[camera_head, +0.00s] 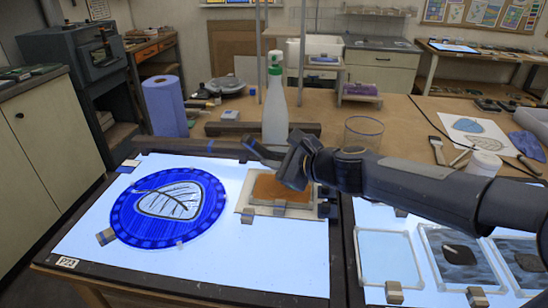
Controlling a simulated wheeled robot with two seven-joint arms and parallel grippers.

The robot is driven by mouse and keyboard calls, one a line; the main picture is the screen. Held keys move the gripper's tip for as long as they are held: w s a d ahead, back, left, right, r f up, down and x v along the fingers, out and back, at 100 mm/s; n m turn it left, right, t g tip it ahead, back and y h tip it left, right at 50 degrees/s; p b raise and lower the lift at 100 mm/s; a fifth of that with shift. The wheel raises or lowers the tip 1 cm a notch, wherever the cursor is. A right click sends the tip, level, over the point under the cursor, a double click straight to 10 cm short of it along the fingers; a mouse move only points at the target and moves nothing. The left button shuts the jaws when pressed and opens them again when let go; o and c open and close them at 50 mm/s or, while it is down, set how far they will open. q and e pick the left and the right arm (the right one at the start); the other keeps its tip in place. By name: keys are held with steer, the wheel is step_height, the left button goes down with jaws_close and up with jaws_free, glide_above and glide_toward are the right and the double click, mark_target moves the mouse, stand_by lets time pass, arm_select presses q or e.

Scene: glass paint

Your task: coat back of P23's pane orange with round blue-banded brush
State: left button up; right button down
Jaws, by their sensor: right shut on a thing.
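The P23 label (67,262) is on the near left corner of the left light table. A round blue pane (125,218) with a pale leaf design lies on that table, with small blocks at its edge. An orange patch (272,189) lies on a pale square tray (247,205) right of the pane. My right gripper (291,173) is just above the far side of this tray, away from the round pane. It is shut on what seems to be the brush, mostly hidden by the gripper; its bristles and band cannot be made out. My left gripper is out of view.
A white spray bottle (275,115) and a clear glass (363,133) stand behind my right arm. A blue paper roll (165,106) stands at the back left. The right light table holds framed panes (388,258). The left table's front is clear.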

steer(key=shift+d, duration=0.15)
steer(key=shift+s+d, duration=0.2)
steer(key=shift+d, duration=0.7)
steer(key=shift+s+d, duration=0.15)
steer(key=shift+d, duration=0.75)
steer(key=shift+s+d, duration=0.2)
steer(key=shift+d, duration=0.7)
step_height(320, 180, up, 5)
steer(key=p, duration=0.4)
